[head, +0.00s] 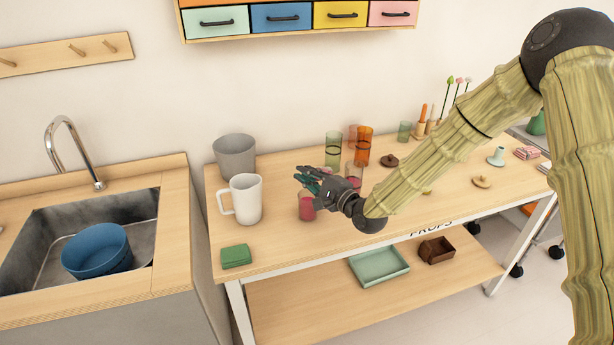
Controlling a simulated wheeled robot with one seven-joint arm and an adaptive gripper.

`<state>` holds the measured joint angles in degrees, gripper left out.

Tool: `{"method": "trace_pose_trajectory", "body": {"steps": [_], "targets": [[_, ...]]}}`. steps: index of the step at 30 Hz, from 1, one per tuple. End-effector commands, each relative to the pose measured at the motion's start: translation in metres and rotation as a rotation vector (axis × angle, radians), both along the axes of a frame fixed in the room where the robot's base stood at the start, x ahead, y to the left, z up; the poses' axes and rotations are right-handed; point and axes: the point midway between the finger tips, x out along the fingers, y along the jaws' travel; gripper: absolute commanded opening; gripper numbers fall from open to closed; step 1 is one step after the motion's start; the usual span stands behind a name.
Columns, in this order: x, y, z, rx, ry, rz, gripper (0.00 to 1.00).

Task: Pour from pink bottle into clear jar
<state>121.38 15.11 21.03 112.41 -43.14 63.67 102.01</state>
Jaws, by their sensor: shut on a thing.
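My gripper (309,181) is over the front middle of the table, pointing left. The pink bottle (307,208) shows as a small reddish-pink body just below the fingers, near upright. The fingers are shut on its upper part, which they largely hide. I cannot tell whether its base touches the table. I cannot pick out the clear jar for certain. A pinkish see-through vessel (355,171) stands just behind my gripper, partly hidden by it.
A white mug (246,199) and a grey pot (236,157) stand left of my gripper. Green (333,149) and orange (364,146) glasses stand behind it. A green block (236,256) lies at the table's front left. The table front between block and bottle is clear.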

Motion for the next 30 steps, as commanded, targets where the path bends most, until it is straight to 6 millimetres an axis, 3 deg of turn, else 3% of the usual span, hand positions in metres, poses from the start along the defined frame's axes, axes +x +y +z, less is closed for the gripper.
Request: {"method": "trace_pose_trajectory", "body": {"steps": [12, 30], "targets": [[0.000, -0.001, -0.007, -0.014, -0.014, -0.002, 0.00], [0.001, -0.002, 0.016, 0.153, 0.145, 0.000, 0.00]]}}
